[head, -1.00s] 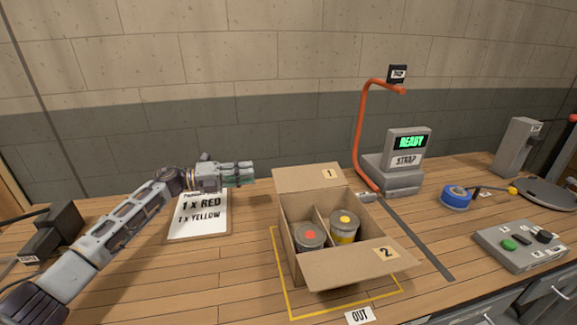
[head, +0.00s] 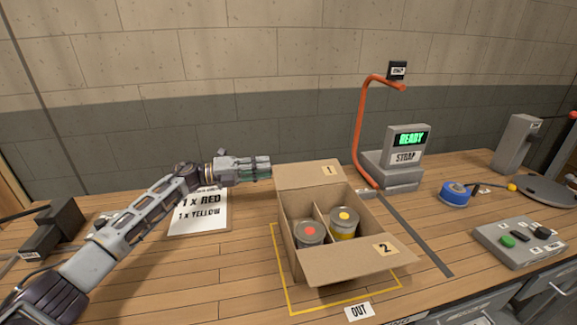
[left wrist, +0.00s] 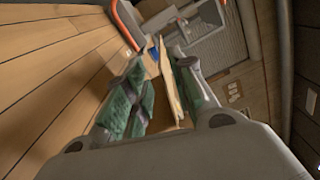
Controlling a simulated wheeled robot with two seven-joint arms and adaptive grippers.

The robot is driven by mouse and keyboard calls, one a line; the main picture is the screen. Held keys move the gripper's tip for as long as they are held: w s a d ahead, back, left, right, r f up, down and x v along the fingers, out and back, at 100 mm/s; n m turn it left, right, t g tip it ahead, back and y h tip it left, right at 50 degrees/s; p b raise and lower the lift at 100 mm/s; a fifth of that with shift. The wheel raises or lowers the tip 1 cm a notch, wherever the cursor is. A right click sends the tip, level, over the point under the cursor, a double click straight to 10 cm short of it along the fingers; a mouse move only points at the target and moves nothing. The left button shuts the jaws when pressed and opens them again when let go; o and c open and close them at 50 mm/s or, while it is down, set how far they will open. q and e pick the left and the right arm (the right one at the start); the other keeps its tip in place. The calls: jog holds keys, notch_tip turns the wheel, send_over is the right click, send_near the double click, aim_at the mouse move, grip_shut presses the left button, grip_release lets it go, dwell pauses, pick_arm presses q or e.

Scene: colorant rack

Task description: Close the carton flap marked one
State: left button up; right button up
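The open cardboard carton (head: 300,262) stands on the bench. Its flap marked 1 (head: 305,174) stands raised at the back. Its flap marked 2 (head: 350,268) is folded outward at the front. A can with a red dot (head: 309,239) and a can with a yellow dot (head: 343,227) sit in separate compartments. My left gripper (head: 264,167) is beside the left edge of flap 1. In the left wrist view its green-padded fingers (left wrist: 158,95) are apart, and a tan edge that looks like the flap shows between them; contact cannot be told. My right gripper is out of view.
An order card (head: 199,212) lies left of the carton. A strapping machine (head: 390,175) with an orange arch (head: 360,130) and READY screen stands behind right. Blue tape (head: 456,195) and a button box (head: 520,244) are farther right.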

aim_at(289, 165)
pick_arm(q)
jog(key=shift+w+d, duration=0.3)
jog(key=shift+d, duration=1.1)
jog(key=shift+w+d, duration=0.25)
jog(key=shift+d, duration=1.2)
jog(key=shift+w+d, duration=0.3)
jog(key=shift+d, duration=1.1)
grip_shut()
